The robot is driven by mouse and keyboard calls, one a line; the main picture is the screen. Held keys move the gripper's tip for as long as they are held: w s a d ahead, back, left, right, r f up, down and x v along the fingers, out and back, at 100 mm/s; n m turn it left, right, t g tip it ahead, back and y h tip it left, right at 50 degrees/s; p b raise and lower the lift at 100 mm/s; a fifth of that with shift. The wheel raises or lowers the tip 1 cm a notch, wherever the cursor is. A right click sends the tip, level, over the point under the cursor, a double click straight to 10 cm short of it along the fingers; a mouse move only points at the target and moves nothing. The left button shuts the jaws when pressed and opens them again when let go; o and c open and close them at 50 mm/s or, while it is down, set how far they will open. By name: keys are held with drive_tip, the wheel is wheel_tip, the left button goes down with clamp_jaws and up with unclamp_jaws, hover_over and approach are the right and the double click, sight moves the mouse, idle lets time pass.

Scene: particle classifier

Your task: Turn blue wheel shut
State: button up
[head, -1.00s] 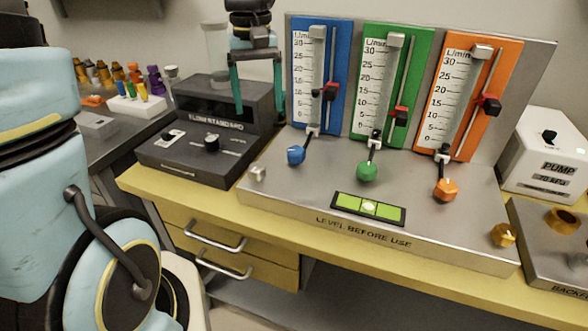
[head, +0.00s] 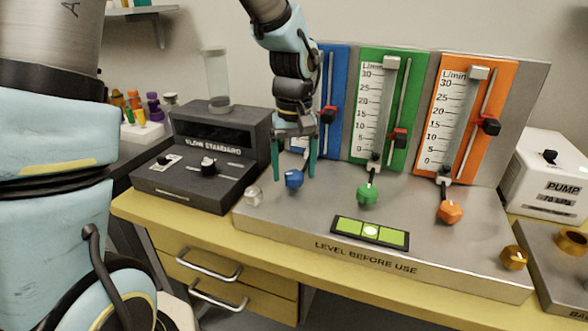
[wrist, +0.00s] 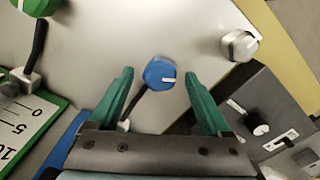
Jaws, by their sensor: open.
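The blue wheel (head: 294,179) is a small faceted knob on a dark stem, at the foot of the blue flow panel (head: 337,100). My gripper (head: 294,177) points down over it, with one teal finger on each side. In the wrist view the blue wheel (wrist: 160,73) sits between and just beyond the fingertips of my open gripper (wrist: 158,75). A white mark shows on the wheel's face. I see gaps between the wheel and both fingers. My arm hides much of the blue panel and its scale.
The green wheel (head: 367,194) and orange wheel (head: 449,212) stand to the right on the same metal base. A silver knob (head: 254,195) is close on the left, beside the dark flow standard box (head: 205,155). A green level (head: 370,232) lies in front.

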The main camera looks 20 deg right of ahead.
drive_tip(key=shift+f, duration=0.35)
drive_tip(key=shift+c, duration=0.4)
clamp_jaws()
